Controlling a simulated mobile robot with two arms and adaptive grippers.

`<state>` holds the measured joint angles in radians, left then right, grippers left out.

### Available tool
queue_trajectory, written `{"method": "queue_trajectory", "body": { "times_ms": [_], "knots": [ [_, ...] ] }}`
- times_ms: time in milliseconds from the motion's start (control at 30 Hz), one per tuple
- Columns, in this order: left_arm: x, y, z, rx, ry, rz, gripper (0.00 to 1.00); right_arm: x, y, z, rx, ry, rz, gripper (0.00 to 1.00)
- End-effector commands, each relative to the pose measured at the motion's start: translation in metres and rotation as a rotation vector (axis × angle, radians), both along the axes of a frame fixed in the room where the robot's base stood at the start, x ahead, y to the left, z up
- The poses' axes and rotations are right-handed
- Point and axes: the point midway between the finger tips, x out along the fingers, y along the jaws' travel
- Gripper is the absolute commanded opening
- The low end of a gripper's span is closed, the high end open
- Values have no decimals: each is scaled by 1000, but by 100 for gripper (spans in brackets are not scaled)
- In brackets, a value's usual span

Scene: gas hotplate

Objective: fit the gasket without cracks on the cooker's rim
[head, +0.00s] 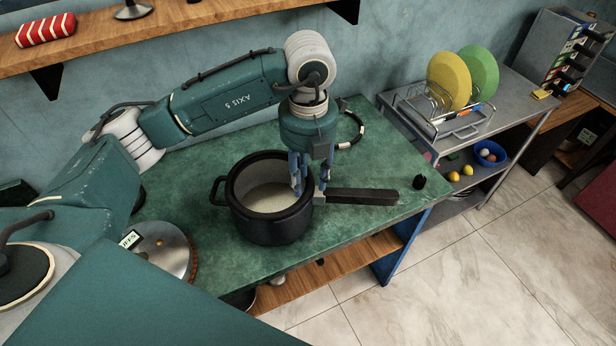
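The cooker (272,222) is a dark open pot on the green worktop (200,180). Its loop handle is on the left and its long handle (362,196) points right. Its inside and pale floor show; I see no gasket seated on the rim. My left gripper (309,193) points down at the cooker's right side. Its fingers look apart, one over the opening and one by the long handle's root; I see nothing clearly held. A dark curved band with pale marks (360,129) shows behind the gripper, partly hidden; I cannot tell whether it is a gasket. My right gripper is not in view.
A small black knob-like piece (419,182) stands near the worktop's right end. A round metal device with a display (165,248) is left of the cooker. A wooden shelf (180,22) runs above. A dish rack (440,112) with plates stands right.

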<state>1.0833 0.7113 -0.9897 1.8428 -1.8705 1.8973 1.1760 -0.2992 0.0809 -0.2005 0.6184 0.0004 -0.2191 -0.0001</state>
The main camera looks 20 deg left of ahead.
Motion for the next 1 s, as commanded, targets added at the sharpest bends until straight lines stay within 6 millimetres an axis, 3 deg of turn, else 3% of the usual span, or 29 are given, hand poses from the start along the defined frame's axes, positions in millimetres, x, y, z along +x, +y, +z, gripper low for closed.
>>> {"method": "queue_trajectory", "body": {
  "times_ms": [500, 700, 1000],
  "knots": [
    [2, 0, 98, 0, -6, 0, 36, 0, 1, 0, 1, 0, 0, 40],
    [1, 0, 114, 0, -3, 0, 36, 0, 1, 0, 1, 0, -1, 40],
    [0, -1, 116, -1, -1, 0, 36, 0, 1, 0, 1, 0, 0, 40]
  ]
}}
